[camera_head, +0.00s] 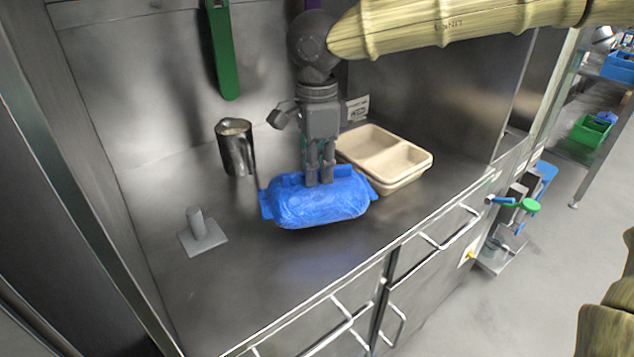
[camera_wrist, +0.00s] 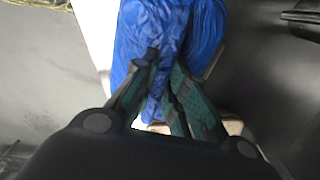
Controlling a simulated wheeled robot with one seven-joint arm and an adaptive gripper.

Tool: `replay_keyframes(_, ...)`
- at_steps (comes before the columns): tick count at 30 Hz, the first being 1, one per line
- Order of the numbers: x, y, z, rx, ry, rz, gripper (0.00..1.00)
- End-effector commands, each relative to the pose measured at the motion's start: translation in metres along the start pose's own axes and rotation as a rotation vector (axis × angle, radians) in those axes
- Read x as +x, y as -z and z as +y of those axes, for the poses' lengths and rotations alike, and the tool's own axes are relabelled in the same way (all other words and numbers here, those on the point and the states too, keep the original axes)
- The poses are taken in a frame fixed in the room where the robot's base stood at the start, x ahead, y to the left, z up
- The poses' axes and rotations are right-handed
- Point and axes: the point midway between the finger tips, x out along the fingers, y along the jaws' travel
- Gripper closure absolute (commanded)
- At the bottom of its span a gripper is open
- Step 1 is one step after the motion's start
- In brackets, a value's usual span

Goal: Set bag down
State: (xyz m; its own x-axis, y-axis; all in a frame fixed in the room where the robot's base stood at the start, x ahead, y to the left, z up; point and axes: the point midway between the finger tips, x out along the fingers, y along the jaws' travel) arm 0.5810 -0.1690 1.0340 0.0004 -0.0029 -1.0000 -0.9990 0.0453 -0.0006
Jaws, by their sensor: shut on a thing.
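A blue bag (camera_head: 318,203), plump and wrinkled, is at the middle of the steel counter (camera_head: 270,285). My gripper (camera_head: 319,180) points down from above and is shut on the bag's upper back edge. In the wrist view the bag (camera_wrist: 165,35) fills the top middle, with the fingers (camera_wrist: 160,80) closed on its near part. I cannot tell for sure whether the bag's underside touches the counter.
A beige two-compartment tray (camera_head: 425,163) sits just right of and behind the bag. A metal pitcher (camera_head: 236,150) stands behind it at the left. A grey block with an upright post (camera_head: 203,235) is at the left. The counter's front is clear.

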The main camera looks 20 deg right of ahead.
Motion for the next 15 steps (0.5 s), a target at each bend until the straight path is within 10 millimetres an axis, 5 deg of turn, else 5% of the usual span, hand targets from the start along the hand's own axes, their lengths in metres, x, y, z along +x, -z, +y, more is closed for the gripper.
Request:
replay_keyframes(6, 0.029, -0.001, 0.001, 0.000, 0.001, -0.001, 1.00)
replay_keyframes(15, 0.034, -0.001, 0.001, 0.000, 0.002, -0.001, 1.00)
